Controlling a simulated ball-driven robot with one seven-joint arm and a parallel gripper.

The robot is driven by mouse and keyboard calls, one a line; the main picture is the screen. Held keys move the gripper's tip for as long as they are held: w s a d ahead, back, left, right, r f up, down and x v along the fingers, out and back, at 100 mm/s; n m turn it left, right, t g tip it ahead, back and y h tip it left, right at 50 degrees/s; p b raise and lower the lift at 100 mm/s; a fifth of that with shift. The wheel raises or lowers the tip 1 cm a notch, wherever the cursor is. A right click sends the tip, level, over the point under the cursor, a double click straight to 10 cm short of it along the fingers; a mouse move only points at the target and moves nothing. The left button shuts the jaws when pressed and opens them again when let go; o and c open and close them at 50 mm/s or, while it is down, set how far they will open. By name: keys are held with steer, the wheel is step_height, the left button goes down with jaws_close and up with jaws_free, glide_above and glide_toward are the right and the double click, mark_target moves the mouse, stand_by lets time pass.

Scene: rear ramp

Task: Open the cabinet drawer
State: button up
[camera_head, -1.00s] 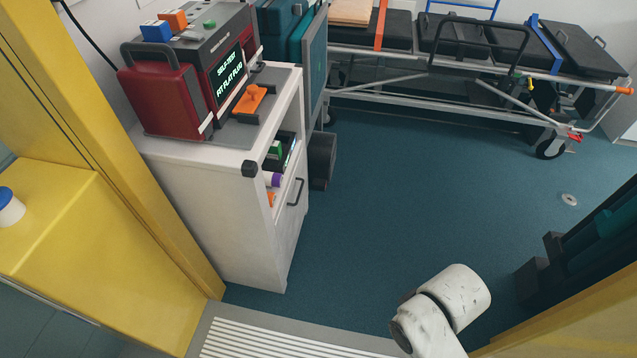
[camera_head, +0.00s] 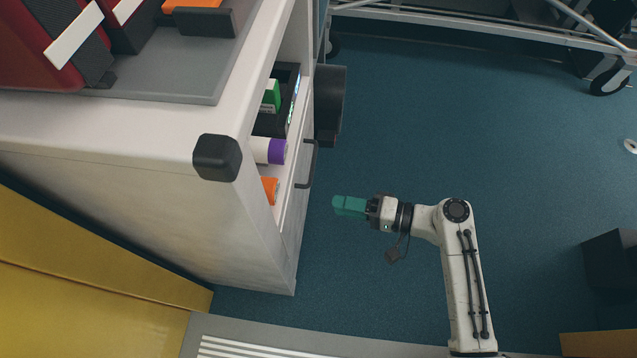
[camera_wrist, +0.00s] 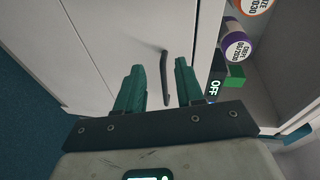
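The white cabinet (camera_head: 240,220) stands at the left in the head view, with a dark bar handle (camera_head: 309,164) on its front below an open shelf. My gripper (camera_head: 337,205) is just right of the handle and apart from it, pointing at the cabinet front. In the wrist view my gripper (camera_wrist: 160,88) has its two green fingers spread apart. The handle also shows there (camera_wrist: 166,78), between the fingers in the picture and beyond them. The cabinet's front panel (camera_wrist: 120,35) fills the upper middle of that view. The drawer's front looks flush with the cabinet.
The open shelf holds a purple-capped bottle (camera_head: 270,151), an orange-capped one (camera_head: 269,190) and a green-and-white box (camera_head: 270,96). A dark block (camera_head: 329,105) sits behind the cabinet. A stretcher frame (camera_head: 480,30) stands at the back.

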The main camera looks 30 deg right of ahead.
mark_target(314, 165)
steer(key=w+d+f+m+t+h+b, duration=0.1)
steer(key=w+d+f+m+t+b, duration=0.25)
steer(key=d+m+t+b, duration=0.2)
steer(key=b+x, duration=0.2)
steer(key=x, duration=0.9)
steer(key=shift+r+n, duration=0.1)
steer(key=shift+n, duration=0.15)
steer(key=c, duration=0.6)
jaws_close()
steer(key=shift+r, duration=0.1)
